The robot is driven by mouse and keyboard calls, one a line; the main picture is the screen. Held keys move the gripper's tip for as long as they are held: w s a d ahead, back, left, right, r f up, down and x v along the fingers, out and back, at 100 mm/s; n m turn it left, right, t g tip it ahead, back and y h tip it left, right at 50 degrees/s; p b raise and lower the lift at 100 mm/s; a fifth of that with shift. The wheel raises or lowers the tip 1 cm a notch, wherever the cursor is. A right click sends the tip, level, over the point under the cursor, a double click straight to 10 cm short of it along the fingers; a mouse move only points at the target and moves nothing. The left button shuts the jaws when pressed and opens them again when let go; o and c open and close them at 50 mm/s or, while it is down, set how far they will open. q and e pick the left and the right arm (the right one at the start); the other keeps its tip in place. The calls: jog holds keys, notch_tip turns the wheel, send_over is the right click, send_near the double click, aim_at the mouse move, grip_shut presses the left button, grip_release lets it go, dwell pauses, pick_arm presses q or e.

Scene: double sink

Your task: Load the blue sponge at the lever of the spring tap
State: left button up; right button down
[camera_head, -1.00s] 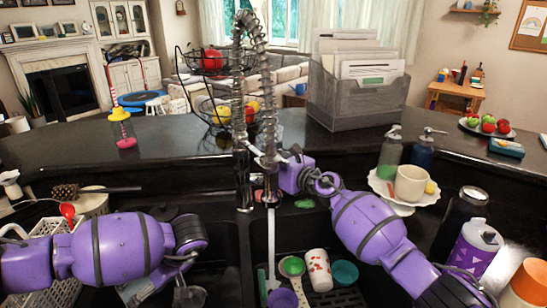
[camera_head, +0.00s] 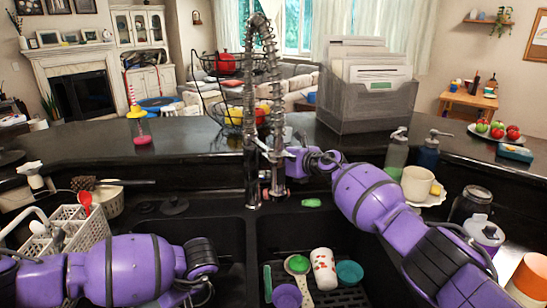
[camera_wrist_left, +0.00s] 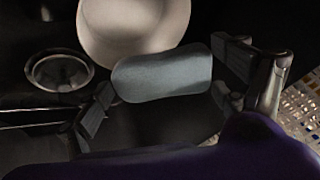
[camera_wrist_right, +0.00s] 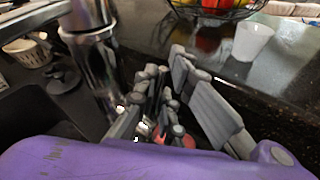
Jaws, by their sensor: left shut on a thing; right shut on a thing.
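The spring tap (camera_head: 250,120) stands behind the divider of the double sink, its coil arching over. My right gripper (camera_head: 296,160) is at the tap's side, shut on what appears to be its lever; the fingers hide most of it. In the right wrist view my right gripper (camera_wrist_right: 165,100) is close beside the chrome tap body (camera_wrist_right: 97,65). In the left wrist view the grey-blue sponge (camera_wrist_left: 162,73) lies between the fingers of my left gripper (camera_wrist_left: 163,80), which is shut on it. In the head view the left arm is low over the left basin; the sponge is not visible there.
The right basin holds a patterned cup (camera_head: 323,268), a teal bowl (camera_head: 349,272) and a purple bowl (camera_head: 287,297). A white rack (camera_head: 75,230) stands at left. Soap bottles (camera_head: 397,153) and a beige mug (camera_head: 416,182) are right of the tap.

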jog(key=c, duration=1.8)
grip_release()
jog(key=shift+f, duration=0.2)
jog(key=shift+c, duration=0.2)
jog(key=shift+w+r, duration=0.1)
jog(key=shift+r, duration=0.1)
jog(key=shift+d, duration=0.15)
jog(key=v, duration=1.1)
jog(key=shift+s+d, duration=0.2)
jog(key=shift+s, duration=0.2)
